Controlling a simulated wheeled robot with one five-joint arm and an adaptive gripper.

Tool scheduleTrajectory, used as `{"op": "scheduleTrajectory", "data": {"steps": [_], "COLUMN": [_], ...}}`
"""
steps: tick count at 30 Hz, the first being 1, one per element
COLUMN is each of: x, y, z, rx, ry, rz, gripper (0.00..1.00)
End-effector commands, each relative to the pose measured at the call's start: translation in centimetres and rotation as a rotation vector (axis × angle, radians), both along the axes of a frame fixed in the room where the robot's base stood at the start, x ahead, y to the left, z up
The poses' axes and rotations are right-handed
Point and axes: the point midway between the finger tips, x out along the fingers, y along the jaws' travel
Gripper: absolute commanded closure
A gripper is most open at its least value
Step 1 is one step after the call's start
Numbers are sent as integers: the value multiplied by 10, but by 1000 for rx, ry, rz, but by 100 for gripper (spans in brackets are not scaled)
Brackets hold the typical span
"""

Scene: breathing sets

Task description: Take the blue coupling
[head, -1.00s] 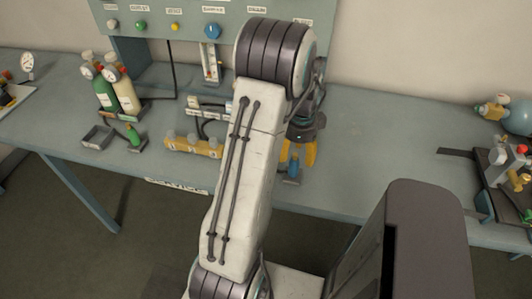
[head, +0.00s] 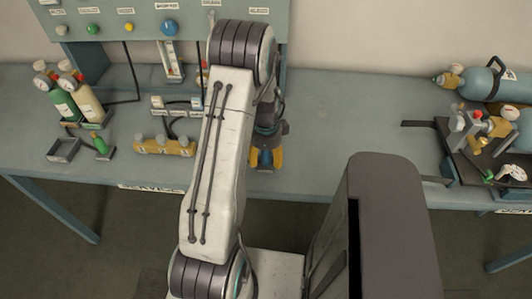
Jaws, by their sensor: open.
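My gripper (head: 266,159) is at the end of my white arm, pointing down over the front of the bench, with its yellow fingers apart. A small dark blue piece, apparently the blue coupling (head: 266,156), shows between the fingers. Most of it is hidden by the gripper, so I cannot tell whether the fingers touch it.
A yellow block with grey knobs (head: 165,147) lies left of the gripper on the bench (head: 345,120). Farther left are a green bottle (head: 64,104), a cream bottle and a small grey tray (head: 64,150). The bench between is clear.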

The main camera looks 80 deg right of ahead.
Motion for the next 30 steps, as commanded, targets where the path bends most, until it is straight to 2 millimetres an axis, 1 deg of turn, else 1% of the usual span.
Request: {"op": "scheduleTrajectory", "data": {"steps": [5, 6, 26, 27, 30], "x": [0, 0, 0, 0, 0], "y": [0, 0, 0, 0, 0], "z": [0, 0, 0, 0, 0], "rx": [0, 0, 0, 0, -1], "ry": [0, 0, 0, 0, 0], "rz": [0, 0, 0, 0, 0], "gripper": [42, 40, 98, 100, 100]}}
